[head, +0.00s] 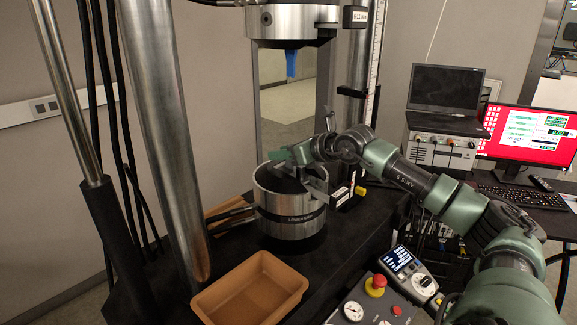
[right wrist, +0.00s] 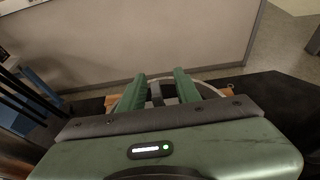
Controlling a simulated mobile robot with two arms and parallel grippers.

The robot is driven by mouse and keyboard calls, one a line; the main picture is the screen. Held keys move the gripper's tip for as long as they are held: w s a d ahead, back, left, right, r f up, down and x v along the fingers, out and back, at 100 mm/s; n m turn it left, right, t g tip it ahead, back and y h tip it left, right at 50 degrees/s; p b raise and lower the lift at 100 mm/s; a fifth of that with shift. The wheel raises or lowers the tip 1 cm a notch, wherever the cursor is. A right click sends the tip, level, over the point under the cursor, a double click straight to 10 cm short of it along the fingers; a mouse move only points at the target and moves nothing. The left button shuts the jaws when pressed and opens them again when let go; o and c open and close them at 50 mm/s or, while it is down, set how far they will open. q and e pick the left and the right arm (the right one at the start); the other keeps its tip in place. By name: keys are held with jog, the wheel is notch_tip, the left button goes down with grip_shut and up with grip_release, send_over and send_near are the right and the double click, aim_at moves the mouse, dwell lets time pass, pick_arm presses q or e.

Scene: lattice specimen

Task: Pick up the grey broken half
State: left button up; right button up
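The lower grip (head: 290,215) is a round metal cylinder with a dark top, standing on the black machine base. My right gripper (head: 290,160) is over its top, reaching in from the right. In the right wrist view the two green fingers (right wrist: 162,90) stand apart, with the grip's pale rim around and beyond them. A small greyish patch (right wrist: 168,91) shows between the fingers; I cannot tell whether it is the grey broken half or part of the grip. In the head view my gripper hides the grip's centre. A blue piece (head: 291,64) hangs from the upper grip (head: 290,22). My left gripper is not in view.
An empty tan tray (head: 250,290) lies in front of the lower grip. A thick steel column (head: 160,120) stands left. A control box with a red button (head: 376,284) is at front right. A laptop (head: 446,90) and red-screened monitor (head: 530,135) stand behind my arm.

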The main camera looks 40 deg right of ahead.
jog(key=shift+s+a+r, duration=0.15)
jog(key=shift+s, duration=0.1)
grip_shut()
jog(key=shift+w, duration=0.15)
